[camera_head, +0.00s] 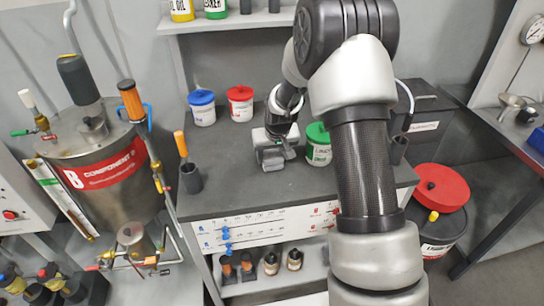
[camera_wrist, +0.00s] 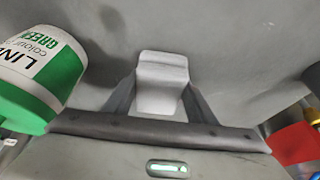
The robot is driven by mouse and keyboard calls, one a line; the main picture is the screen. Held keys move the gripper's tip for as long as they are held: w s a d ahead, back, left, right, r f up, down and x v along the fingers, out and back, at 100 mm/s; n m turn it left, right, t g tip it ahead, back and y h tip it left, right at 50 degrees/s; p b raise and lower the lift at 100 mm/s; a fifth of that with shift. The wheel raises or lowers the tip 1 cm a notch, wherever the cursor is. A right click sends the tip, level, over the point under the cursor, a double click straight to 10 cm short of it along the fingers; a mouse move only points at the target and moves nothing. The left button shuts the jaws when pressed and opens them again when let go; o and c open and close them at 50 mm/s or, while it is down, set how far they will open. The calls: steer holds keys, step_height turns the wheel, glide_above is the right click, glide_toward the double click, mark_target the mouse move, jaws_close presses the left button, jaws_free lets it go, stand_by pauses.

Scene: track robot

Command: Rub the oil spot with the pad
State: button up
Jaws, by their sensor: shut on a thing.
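My gripper (camera_head: 275,150) is over the grey bench top (camera_head: 235,150), left of the green-lidded can (camera_head: 318,145). In the wrist view, my gripper (camera_wrist: 160,100) is shut on a pale grey block (camera_wrist: 162,72), which looks like the pad. Whether the pad touches the bench surface I cannot tell. A darker patch (camera_wrist: 116,20) on the grey surface lies ahead and left of the pad in the wrist view. It may be the oil spot or a shadow. No clear oil spot shows in the head view, where my gripper and arm cover part of the bench.
The green can (camera_wrist: 45,70) stands close to the left in the wrist view. A blue-lidded can (camera_head: 202,108) and a red-lidded can (camera_head: 240,103) stand at the back. An orange-handled tool (camera_head: 181,145) stands in a dark holder at the left edge.

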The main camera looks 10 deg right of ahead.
step_height(320, 180, up, 4)
steer(key=shift+w+r+p, duration=0.15)
steer(key=shift+r+p, duration=0.05)
steer(key=shift+p, duration=0.65)
steer(key=shift+r+p, duration=0.95)
steer(key=shift+r, duration=0.9)
